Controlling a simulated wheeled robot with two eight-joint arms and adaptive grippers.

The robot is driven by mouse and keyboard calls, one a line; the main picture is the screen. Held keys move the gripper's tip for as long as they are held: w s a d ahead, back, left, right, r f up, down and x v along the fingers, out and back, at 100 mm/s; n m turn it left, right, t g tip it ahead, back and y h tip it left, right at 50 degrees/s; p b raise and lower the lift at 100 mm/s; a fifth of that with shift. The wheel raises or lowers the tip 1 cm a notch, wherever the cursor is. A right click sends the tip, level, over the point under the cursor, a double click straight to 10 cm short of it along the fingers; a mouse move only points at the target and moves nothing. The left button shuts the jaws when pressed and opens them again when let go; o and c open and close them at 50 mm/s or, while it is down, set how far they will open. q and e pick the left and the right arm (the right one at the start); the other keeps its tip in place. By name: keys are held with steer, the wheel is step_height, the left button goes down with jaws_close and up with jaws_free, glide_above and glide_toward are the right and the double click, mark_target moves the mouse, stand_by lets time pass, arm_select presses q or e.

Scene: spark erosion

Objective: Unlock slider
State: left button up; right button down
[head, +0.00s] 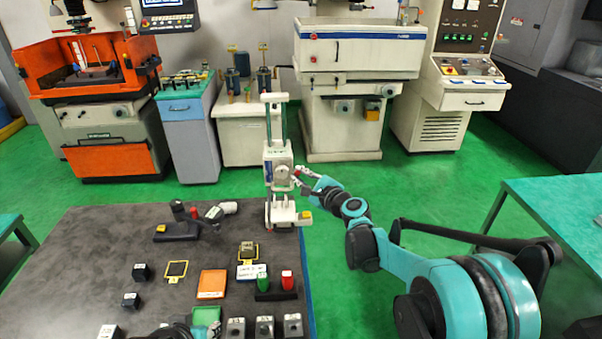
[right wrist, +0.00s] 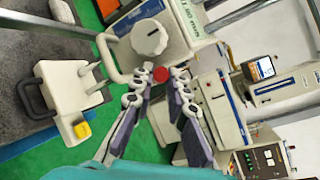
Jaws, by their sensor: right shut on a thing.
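A white upright column device (head: 278,165) stands at the far right edge of the dark table, with its base (head: 285,216) at the bottom. Its pale slider housing carries a round grey-white knob, seen large in the right wrist view (right wrist: 150,38). A small red knob (right wrist: 159,74) sticks out of the housing's side. My right gripper (head: 301,173) reaches the housing from the right. In the right wrist view its fingertips (right wrist: 160,79) are closed in on the red knob, one on each side.
The dark table (head: 90,235) holds a black stand (head: 178,231), an orange pad (head: 212,284), green and red handled pieces (head: 276,282) and several small blocks. A teal-topped table (head: 565,205) stands at right. Machines line the back; green floor lies between.

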steer(key=shift+w+r+m+g+h+p, duration=0.25)
steer(key=shift+r+g+p, duration=0.2)
steer(key=shift+g+p, duration=0.45)
steer(key=shift+w+r+m+g+h+p, duration=0.15)
steer(key=shift+w+r+m+g+p, duration=0.4)
steer(key=shift+p, duration=0.7)
steer(key=shift+w+r+m+g+h+p, duration=0.1)
steer(key=shift+r+g+h+p, duration=0.15)
steer(key=shift+g+p, duration=0.7)
steer(key=c, duration=1.5)
jaws_free()
